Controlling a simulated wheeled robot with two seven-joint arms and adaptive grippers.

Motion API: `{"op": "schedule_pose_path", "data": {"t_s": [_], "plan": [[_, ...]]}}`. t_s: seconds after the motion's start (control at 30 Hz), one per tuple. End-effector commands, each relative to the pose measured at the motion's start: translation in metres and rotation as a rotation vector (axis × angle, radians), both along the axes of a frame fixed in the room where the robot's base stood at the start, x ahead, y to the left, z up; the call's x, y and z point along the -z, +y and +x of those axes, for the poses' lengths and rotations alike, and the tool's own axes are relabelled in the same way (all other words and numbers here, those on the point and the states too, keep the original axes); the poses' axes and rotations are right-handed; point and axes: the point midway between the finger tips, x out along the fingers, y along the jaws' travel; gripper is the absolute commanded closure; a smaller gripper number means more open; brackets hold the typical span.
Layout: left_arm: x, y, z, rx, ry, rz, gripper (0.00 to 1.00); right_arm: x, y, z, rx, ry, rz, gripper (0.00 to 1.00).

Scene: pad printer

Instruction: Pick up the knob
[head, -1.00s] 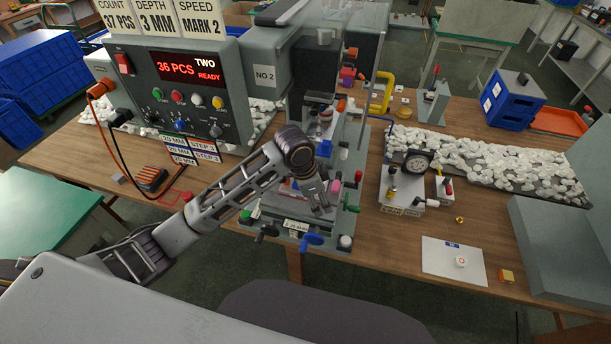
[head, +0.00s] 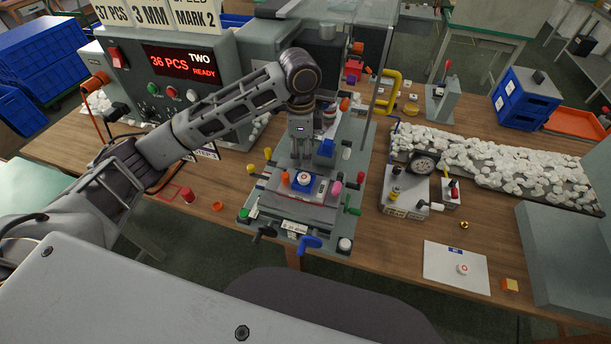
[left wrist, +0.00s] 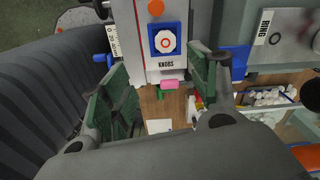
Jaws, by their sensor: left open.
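The knob (head: 304,178) is a small white round piece with a red ring on top. It sits in a blue square holder on the printer's work stage (head: 272,205), and it also shows in the left wrist view (left wrist: 165,41), above the label KNOBS. My left gripper (head: 301,160) points down just above and behind the knob in the head view. In the left wrist view its two green-padded fingers (left wrist: 158,78) are spread apart with nothing between them. A similar white piece with a red mark (head: 463,269) lies on a white card (head: 443,266). My right gripper is not in view.
The printer's control box (head: 165,85) stands behind my left arm. Coloured levers and a blue handle (head: 311,243) edge the stage. A gauge block (head: 405,190) stands to its right, with a tray of white pieces (head: 500,165) beyond.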

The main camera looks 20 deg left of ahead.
Motion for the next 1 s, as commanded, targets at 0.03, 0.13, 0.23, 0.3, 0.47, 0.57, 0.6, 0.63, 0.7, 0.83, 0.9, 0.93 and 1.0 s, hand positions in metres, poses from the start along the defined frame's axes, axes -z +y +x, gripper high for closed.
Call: {"op": "schedule_pose_path", "data": {"t_s": [0.03,0.13,0.23,0.3,0.47,0.57,0.6,0.63,0.7,0.83,0.9,0.93,1.0], "plan": [[-0.006,0.004,0.002,0.004,0.001,0.011,0.39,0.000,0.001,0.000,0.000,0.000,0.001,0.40],[-0.011,0.009,0.003,0.011,0.010,0.023,0.39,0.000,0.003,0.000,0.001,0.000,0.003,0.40],[-0.014,0.012,0.003,0.015,0.014,0.028,0.39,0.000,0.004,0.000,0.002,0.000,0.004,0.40],[-0.015,0.013,0.003,0.016,0.016,0.029,0.39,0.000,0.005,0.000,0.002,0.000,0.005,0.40],[-0.015,0.013,0.003,0.017,0.016,0.029,0.39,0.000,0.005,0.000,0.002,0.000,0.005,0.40],[-0.015,0.012,0.003,0.017,0.016,0.029,0.39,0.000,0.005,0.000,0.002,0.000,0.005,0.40],[-0.014,0.012,0.003,0.016,0.016,0.029,0.39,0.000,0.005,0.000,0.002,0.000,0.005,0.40],[-0.014,0.012,0.003,0.016,0.016,0.029,0.39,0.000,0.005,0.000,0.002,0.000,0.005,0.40],[-0.011,0.013,0.003,0.016,0.016,0.029,0.39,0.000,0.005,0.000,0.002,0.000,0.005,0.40],[-0.002,0.013,0.003,0.016,0.018,0.029,0.39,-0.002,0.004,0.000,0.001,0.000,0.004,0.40],[0.006,0.012,0.003,0.017,0.019,0.029,0.39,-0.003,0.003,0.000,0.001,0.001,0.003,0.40],[0.010,0.013,0.002,0.016,0.019,0.029,0.39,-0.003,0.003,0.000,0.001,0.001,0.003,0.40],[0.019,0.012,0.003,0.016,0.017,0.029,0.39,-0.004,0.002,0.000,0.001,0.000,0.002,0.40]]}}
